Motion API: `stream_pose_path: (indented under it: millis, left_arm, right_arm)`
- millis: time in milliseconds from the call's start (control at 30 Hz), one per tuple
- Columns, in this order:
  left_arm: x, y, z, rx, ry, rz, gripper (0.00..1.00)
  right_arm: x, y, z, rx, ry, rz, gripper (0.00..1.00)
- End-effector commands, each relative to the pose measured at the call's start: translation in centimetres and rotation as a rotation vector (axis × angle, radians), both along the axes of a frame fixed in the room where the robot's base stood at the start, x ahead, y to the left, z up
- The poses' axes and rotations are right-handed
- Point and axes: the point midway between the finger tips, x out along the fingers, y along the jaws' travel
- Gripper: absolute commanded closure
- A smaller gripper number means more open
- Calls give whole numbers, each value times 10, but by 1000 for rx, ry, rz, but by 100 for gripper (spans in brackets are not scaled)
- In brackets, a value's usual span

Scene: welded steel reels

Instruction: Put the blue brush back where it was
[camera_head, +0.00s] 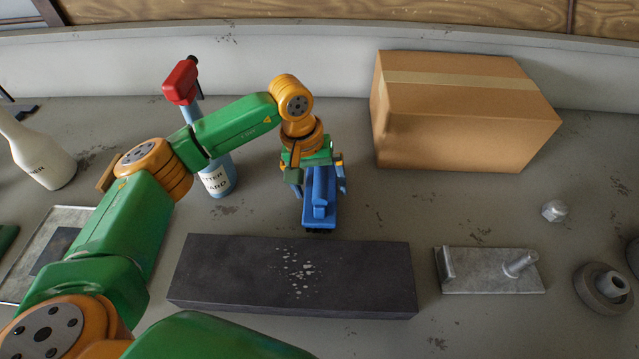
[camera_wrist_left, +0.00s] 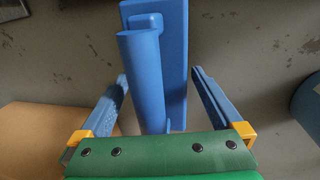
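The blue brush (camera_head: 320,208) is on the grey bench just behind the dark slab, with its dark bristles down. My left gripper (camera_head: 319,185) is over it from above. In the left wrist view the blue brush (camera_wrist_left: 145,80), with its raised round handle, lies between the two blue fingers. The fingers of my left gripper (camera_wrist_left: 160,80) are spread, with a clear gap on the right side of the handle; the left finger is near the handle, and contact cannot be told. My right gripper is not in view.
The dark slab (camera_head: 230,270) bears pale flecks. A blue spray bottle with a red head (camera_head: 180,82) stands left of the brush. A cardboard box (camera_head: 460,125) is at the back right. A steel bracket plate (camera_head: 480,280), nut (camera_head: 554,211) and reel part (camera_head: 592,290) lie right.

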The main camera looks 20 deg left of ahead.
Motion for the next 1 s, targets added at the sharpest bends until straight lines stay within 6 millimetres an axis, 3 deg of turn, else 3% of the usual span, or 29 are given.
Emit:
stream_pose_path:
  millis: [200,267,700,1000]
  left_arm:
    - [0,0,7,0,1,0,0]
    - [1,1,11,-1,-2,1,0]
    - [-5,20,108,0,-3,2,0]
    - [-7,22,121,-1,1,0,0]
  right_arm:
    - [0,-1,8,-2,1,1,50]
    - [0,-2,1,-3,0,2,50]
    - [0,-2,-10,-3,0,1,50]
    - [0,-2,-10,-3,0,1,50]
